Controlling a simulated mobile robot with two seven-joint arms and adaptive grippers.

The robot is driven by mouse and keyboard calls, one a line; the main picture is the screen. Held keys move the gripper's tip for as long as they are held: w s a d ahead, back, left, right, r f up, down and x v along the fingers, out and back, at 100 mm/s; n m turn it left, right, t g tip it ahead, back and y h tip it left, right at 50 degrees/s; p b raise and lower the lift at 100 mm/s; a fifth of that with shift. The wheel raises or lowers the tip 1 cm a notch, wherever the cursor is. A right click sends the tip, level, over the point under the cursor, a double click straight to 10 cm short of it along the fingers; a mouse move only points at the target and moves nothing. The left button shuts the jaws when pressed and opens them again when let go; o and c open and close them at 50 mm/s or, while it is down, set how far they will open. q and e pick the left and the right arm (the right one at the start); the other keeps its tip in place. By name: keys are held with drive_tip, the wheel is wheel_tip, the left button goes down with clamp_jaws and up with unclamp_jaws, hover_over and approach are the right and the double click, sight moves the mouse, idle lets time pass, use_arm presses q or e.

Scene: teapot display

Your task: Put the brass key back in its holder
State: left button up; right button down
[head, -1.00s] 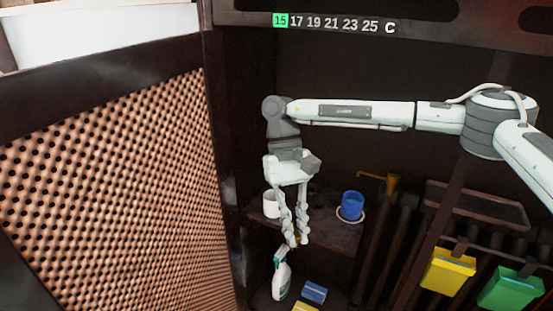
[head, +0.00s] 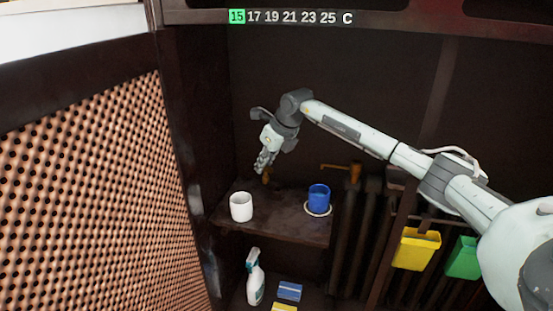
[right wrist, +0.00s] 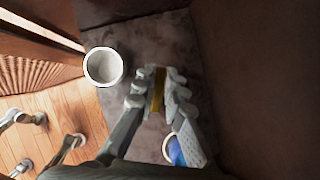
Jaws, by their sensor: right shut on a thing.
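My right gripper (head: 262,168) hangs above the back left of the dark upper shelf in the head view. It is shut on the brass key (head: 266,177), a small part of which shows below the fingertips. In the right wrist view the key (right wrist: 157,92) is a yellowish strip between the fingers (right wrist: 157,85). A white cup (head: 241,207) stands on the shelf, in front and left of the gripper. I cannot tell which thing is the key's holder. My left gripper is not in view.
The dark shelf (head: 275,226) has free room between the cups. A spray bottle (head: 255,280) and a blue sponge (head: 289,290) are below. A brass-coloured tap-like part (head: 353,170) sits right of the shelf. A perforated panel (head: 90,200) closes the left side.

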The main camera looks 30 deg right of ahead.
drive_tip(key=shift+w+d+f+m+h+b, duration=0.2)
drive_tip(key=shift+d+f+m+h+b, duration=0.25)
drive_tip(key=shift+d+f+m+b, duration=0.5)
drive_tip(key=shift+w+d+f+m+h+b, duration=0.2)
drive_tip(key=shift+d+f+m+h+b, duration=0.35)
drive_tip(key=shift+d+f+m, duration=0.7)
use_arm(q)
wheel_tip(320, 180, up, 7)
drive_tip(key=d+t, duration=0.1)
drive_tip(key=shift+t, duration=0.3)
use_arm(e)
drive_tip(key=shift+d+f, duration=0.1)
drive_tip(key=shift+d, duration=0.1)
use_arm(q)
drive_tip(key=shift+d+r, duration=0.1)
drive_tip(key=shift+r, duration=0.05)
use_arm(e)
drive_tip(key=shift+n, duration=0.3)
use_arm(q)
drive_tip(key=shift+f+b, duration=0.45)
use_arm(e)
drive_tip(key=shift+f, duration=0.9)
drive_tip(key=c, duration=1.5)
unclamp_jaws()
drive_tip(key=shift+c, duration=0.2)
